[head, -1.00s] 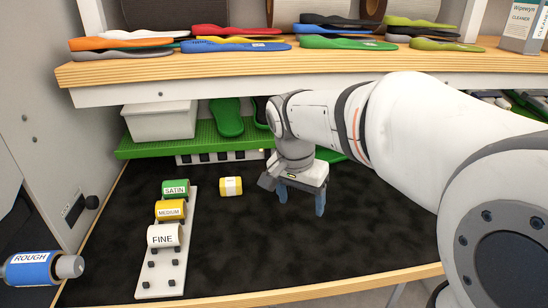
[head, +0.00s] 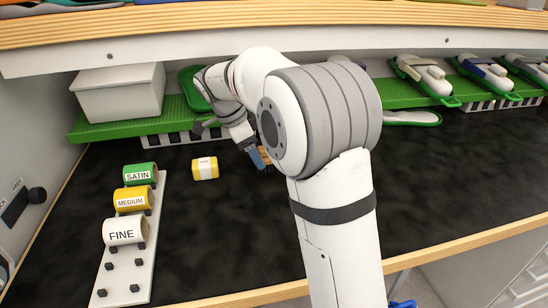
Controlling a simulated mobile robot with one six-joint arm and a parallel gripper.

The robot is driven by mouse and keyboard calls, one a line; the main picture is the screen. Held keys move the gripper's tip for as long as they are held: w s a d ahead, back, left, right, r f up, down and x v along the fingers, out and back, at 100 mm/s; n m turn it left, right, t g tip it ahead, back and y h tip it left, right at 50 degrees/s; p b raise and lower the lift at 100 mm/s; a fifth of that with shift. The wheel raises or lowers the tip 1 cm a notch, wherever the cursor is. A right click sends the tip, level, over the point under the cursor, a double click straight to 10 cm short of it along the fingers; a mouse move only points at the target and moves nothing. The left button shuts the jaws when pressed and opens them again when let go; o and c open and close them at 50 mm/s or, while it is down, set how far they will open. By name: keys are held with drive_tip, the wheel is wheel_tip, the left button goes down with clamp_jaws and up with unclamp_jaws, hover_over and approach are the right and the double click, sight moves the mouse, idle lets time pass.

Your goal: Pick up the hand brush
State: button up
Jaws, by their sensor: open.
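My gripper (head: 257,158) with blue fingers is low over the black work surface, pointing down and to the right. It is open. A small orange-brown piece (head: 266,155), which looks like part of the hand brush, shows right beside the fingers. The rest of it is hidden behind my arm. I cannot tell whether the fingers touch it or stand around it.
A yellow roll (head: 204,168) lies left of my gripper. A white rack (head: 142,262) holds the SATIN, MEDIUM and FINE rolls. A white box (head: 118,94) stands on the green shelf (head: 160,122) behind. The wooden shelf edge (head: 160,27) overhangs the surface.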

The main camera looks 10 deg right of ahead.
drive_tip(key=shift+d, duration=1)
drive_tip(key=d, duration=0.4)
drive_tip(key=shift+w+d+f, duration=0.15)
drive_tip(key=shift+f, duration=0.35)
drive_tip(key=c, duration=1.1)
drive_tip(key=shift+r, duration=0.15)
drive_tip(key=shift+c, duration=0.2)
